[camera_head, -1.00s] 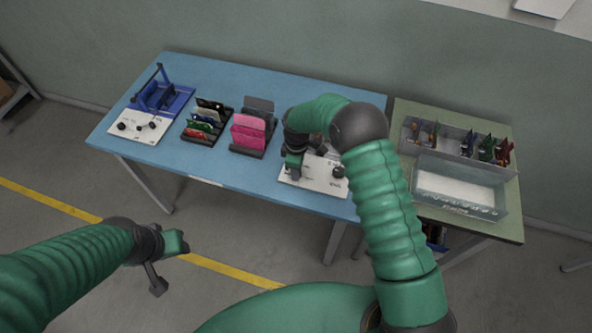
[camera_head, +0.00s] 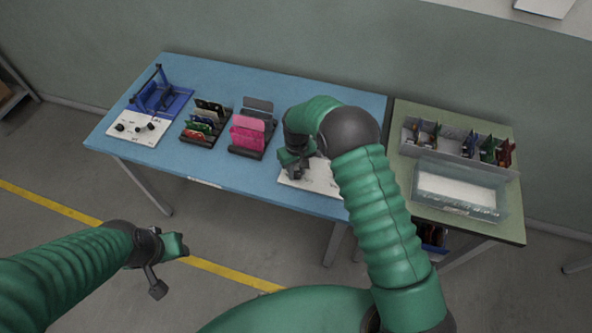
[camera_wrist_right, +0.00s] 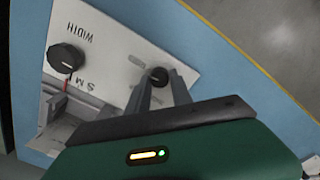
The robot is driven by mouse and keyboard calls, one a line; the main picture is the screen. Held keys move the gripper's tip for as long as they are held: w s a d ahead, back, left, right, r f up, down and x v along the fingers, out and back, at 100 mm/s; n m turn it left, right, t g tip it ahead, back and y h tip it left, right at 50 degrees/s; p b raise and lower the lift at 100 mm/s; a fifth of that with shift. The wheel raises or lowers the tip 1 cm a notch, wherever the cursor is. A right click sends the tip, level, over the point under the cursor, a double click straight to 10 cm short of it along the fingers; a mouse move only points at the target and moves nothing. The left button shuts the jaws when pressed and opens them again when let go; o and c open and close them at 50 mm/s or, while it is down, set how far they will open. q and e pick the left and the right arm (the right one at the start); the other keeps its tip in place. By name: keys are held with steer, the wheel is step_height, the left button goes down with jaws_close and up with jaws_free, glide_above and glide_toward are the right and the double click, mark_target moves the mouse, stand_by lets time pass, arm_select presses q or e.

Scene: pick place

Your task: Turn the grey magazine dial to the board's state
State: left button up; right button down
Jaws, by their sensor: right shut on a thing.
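A white panel (camera_head: 318,181) lies at the front right of the blue table. In the right wrist view it (camera_wrist_right: 115,52) carries a large dark dial (camera_wrist_right: 66,58) by the word WIDTH, with a red mark and the letters S and M below it. My right gripper (camera_head: 296,170) is low over the panel. In the wrist view its fingers (camera_wrist_right: 160,84) are shut around a smaller dark knob (camera_wrist_right: 159,75), apart from the large dial. My left gripper (camera_head: 168,262) hangs over the floor, far from the table; its jaw opening is unclear. Pink boards (camera_head: 247,132) stand in a dark grey rack.
Left on the table are a blue fixture (camera_head: 165,98) with a knobbed white panel (camera_head: 130,138), and a rack of boards (camera_head: 203,120). A green table (camera_head: 400,183) at right holds a grey divided bin (camera_head: 450,138) and a clear tray (camera_head: 457,208).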

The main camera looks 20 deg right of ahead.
mark_target(297, 173)
steer(key=shift+w+r+m, duration=0.1)
steer(key=shift+w+m, duration=0.05)
steer(key=shift+m, duration=0.45)
steer(key=c, duration=1.1)
jaws_free()
steer(key=shift+s, duration=0.2)
steer(key=shift+c, duration=0.2)
step_height(297, 173, up, 17)
steer(key=shift+f+b, duration=0.2)
steer(key=shift+b, duration=0.15)
